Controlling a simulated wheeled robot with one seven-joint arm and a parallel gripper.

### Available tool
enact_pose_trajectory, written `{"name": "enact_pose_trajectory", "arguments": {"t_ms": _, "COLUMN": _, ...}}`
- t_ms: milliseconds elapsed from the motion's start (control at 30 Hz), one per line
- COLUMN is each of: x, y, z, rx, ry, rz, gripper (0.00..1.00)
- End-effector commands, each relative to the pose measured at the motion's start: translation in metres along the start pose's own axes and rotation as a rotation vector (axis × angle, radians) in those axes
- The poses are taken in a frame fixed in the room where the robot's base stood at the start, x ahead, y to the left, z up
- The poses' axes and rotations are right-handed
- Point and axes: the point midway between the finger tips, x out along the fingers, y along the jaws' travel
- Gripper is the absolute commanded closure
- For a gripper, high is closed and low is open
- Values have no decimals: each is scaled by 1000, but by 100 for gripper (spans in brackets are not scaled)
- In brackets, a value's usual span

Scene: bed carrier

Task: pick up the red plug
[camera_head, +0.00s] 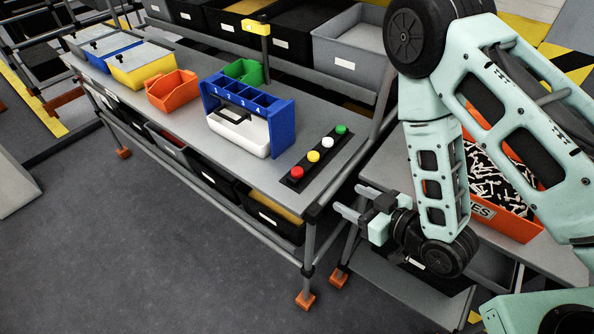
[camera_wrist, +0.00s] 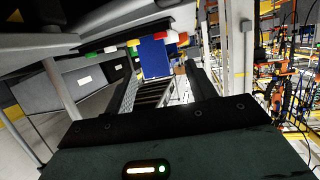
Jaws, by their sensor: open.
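The red plug (camera_head: 297,172) stands at the near left end of a black strip (camera_head: 320,160) on the grey bench top, close to its right edge. In the same row are a yellow plug (camera_head: 313,156), a white plug (camera_head: 327,142) and a green plug (camera_head: 341,129). My gripper (camera_head: 350,198) is open and empty, just beyond the bench's right end, to the right of the red plug and apart from it.
A blue numbered rack (camera_head: 283,123) and a white case (camera_head: 240,138) stand left of the strip. Orange, green, yellow and blue bins line the bench. Beside my arm is an orange bin (camera_head: 518,222) of small parts. Bench posts stand near my gripper.

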Motion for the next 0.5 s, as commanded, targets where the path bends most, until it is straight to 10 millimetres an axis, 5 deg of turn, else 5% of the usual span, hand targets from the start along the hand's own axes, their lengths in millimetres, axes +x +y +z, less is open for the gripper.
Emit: {"name": "enact_pose_trajectory", "arguments": {"t_ms": 500, "x": 45, "y": 0, "z": 5, "rx": -2, "ry": 17, "rz": 1, "gripper": 44}}
